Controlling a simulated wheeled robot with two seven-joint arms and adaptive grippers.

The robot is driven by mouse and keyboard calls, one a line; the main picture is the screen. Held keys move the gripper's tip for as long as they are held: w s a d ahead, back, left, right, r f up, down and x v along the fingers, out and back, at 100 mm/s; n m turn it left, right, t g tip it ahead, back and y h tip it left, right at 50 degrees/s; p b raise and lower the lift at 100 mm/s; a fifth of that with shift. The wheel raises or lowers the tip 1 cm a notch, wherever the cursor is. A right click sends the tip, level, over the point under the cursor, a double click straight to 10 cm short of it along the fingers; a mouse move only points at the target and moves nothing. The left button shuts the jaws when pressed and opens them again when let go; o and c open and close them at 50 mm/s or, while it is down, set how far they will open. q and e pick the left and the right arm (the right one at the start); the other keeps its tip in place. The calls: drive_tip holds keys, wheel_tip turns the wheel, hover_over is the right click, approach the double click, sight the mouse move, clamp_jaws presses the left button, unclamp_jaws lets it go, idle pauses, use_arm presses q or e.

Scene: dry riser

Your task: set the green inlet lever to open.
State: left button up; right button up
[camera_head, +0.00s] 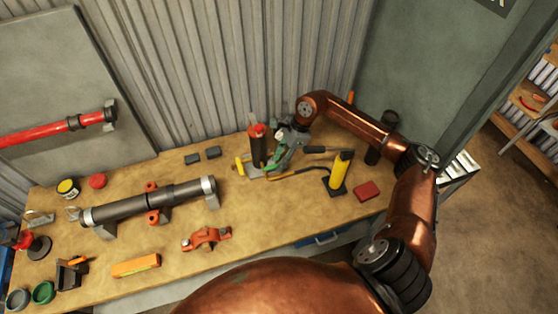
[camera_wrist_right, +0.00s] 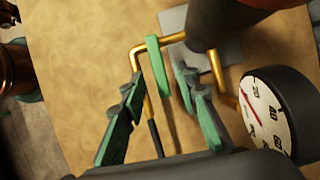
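The green inlet lever (camera_wrist_right: 158,68) shows in the right wrist view as a flat green bar beside a bent brass-coloured pipe (camera_wrist_right: 138,55). My right gripper (camera_wrist_right: 158,80) is open, with one green-padded finger on each side of the lever. Gaps show between the lever and both fingers, so I see no firm contact. In the head view my right gripper (camera_head: 277,158) is at the back of the bench, beside a dark upright riser with a red top (camera_head: 257,143). There the lever cannot be told apart from the gripper. My left gripper is not in view.
A round gauge (camera_wrist_right: 265,115) stands close to the right finger in the wrist view. On the wooden bench (camera_head: 260,220) are a yellow cylinder (camera_head: 341,168), a red block (camera_head: 367,191), a dark pipe on supports (camera_head: 150,203) and an orange clamp (camera_head: 207,238). A corrugated wall rises behind.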

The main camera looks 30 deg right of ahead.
drive_tip(key=v, duration=1.1)
drive_tip(key=shift+d+r, duration=0.2)
drive_tip(key=shift+r, duration=0.15)
